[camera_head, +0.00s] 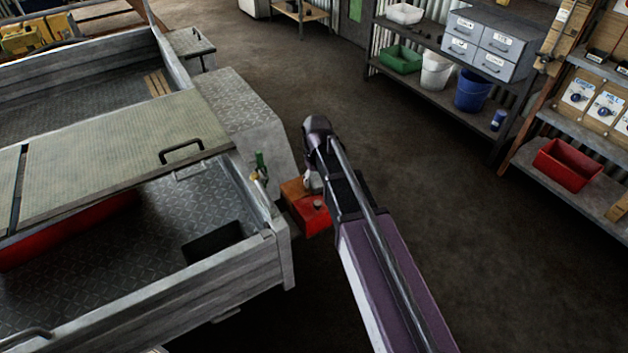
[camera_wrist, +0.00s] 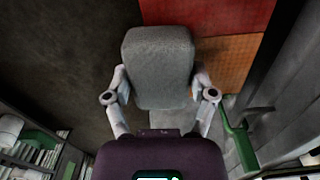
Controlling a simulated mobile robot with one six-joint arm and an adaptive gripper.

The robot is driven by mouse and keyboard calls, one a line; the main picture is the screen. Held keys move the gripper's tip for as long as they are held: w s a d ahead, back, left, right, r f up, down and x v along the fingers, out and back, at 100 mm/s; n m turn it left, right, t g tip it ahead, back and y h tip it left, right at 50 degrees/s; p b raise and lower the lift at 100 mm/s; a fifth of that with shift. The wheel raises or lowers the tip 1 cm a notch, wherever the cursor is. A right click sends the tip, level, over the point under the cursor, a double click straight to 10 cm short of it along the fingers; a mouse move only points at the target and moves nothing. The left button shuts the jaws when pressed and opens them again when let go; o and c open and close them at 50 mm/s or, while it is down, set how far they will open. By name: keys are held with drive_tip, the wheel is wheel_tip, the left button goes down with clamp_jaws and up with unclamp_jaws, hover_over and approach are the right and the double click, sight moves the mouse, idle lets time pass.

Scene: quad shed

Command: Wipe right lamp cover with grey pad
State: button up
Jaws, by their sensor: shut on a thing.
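My gripper (camera_wrist: 159,88) is shut on the grey pad (camera_wrist: 157,62), with one pale finger on each side of it. The pad is a rounded grey block. Beyond it in the wrist view is the lamp cover (camera_wrist: 232,72), with a red part and an orange part. In the head view the lamp cover (camera_head: 312,218) is at the trailer's near right corner, and my gripper (camera_head: 312,183) is right over its edge. The pad is mostly hidden there by my arm. I cannot tell whether the pad touches the cover.
The grey trailer (camera_head: 262,262) fills the left side. A green handle (camera_wrist: 238,140) stands close to the lamp, beside my right-hand finger in the wrist view. Shelves with bins, a blue bucket (camera_head: 472,90) and a red tray (camera_head: 567,165) line the right. The floor between is clear.

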sight(296, 196)
drive_tip(key=shift+s+f, duration=0.1)
drive_tip(key=shift+f, duration=0.05)
drive_tip(key=shift+c, duration=0.4)
drive_tip(key=shift+s, duration=0.1)
drive_tip(key=shift+s+a, duration=0.1)
drive_tip(key=shift+a, duration=0.05)
drive_tip(key=shift+s+a, duration=0.4)
drive_tip(key=shift+a, duration=0.3)
drive_tip(key=shift+s+a, duration=0.35)
drive_tip(key=shift+a, duration=0.3)
drive_tip(key=shift+a, duration=0.15)
drive_tip(key=shift+s+a, duration=0.5)
drive_tip(key=shift+a, duration=0.2)
drive_tip(key=shift+s+a, duration=0.5)
drive_tip(key=shift+a, duration=0.15)
